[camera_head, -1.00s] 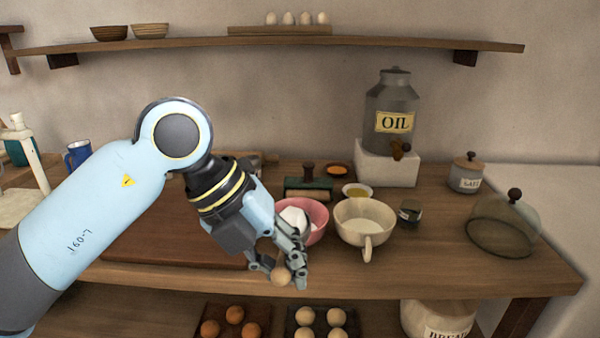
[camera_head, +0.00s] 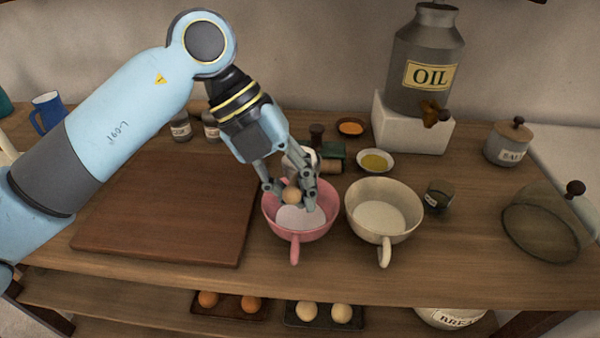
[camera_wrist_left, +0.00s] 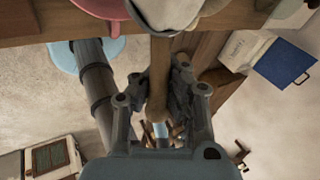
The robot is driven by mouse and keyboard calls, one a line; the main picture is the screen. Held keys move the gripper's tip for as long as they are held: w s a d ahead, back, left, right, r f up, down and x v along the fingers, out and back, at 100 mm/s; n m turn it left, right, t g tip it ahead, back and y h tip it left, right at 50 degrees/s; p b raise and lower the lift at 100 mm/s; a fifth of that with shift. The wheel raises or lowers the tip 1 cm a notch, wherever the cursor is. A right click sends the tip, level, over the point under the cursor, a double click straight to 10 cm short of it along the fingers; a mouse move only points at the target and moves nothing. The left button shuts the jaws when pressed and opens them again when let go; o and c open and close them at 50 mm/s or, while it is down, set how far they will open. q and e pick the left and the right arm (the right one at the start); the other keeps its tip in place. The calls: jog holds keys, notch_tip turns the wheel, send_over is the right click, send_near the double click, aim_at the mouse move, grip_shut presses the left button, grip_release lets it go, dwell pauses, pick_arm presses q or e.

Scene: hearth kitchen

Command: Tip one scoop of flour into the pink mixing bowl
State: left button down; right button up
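The pink mixing bowl (camera_head: 271,221) stands on the counter, handle toward me, with pale white material in its bottom. My left gripper (camera_head: 291,191) is over the bowl, shut on the wooden handle of a scoop. The round handle end shows between the fingers; the scoop's pale head (camera_head: 300,157) shows behind them, partly hidden. In the left wrist view the handle (camera_wrist_left: 159,80) runs between the fingers (camera_wrist_left: 160,100) to the metal scoop head (camera_wrist_left: 168,14), with white flour in it, beside the pink bowl's rim (camera_wrist_left: 100,8). My right gripper is out of view.
A cream bowl (camera_head: 356,213) stands just right of the pink one. A wooden board (camera_head: 170,205) lies to the left. Behind are a small yellow-filled dish (camera_head: 375,162) and the oil can (camera_head: 425,55) on a white block. A glass dome (camera_head: 545,225) stands at the right.

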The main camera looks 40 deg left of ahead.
pick_arm(q)
jog(key=g+h+p, duration=0.1)
jog(key=r+n+g+h+p, duration=0.1)
jog(key=g, duration=0.1)
jog(key=shift+w+a+r, duration=0.15)
jog(key=shift+w+a, duration=0.05)
jog(key=shift+w, duration=0.2)
jog(key=shift+w+a+r+n+g+h, duration=0.15)
jog(key=shift+w+n+g+h, duration=0.1)
jog(key=shift+n+g+h, duration=0.25)
jog(key=shift+w+a+g+h, duration=0.15)
jog(key=shift+w+g+h, duration=0.25)
jog(key=shift+g, duration=0.2)
jog(key=shift+w+a+r+n+g+h, duration=0.2)
jog(key=shift+r+n+g+h, duration=0.1)
jog(key=shift+g+h, duration=0.1)
jog(key=w+g+h+p, duration=0.1)
jog(key=p, duration=0.5)
jog(key=shift+a+r+n, duration=0.3)
jog(key=shift+r, duration=0.05)
jog(key=shift+s+f+g+p, duration=0.1)
jog(key=shift+f+g+p, duration=0.15)
jog(key=shift+p, duration=0.6)
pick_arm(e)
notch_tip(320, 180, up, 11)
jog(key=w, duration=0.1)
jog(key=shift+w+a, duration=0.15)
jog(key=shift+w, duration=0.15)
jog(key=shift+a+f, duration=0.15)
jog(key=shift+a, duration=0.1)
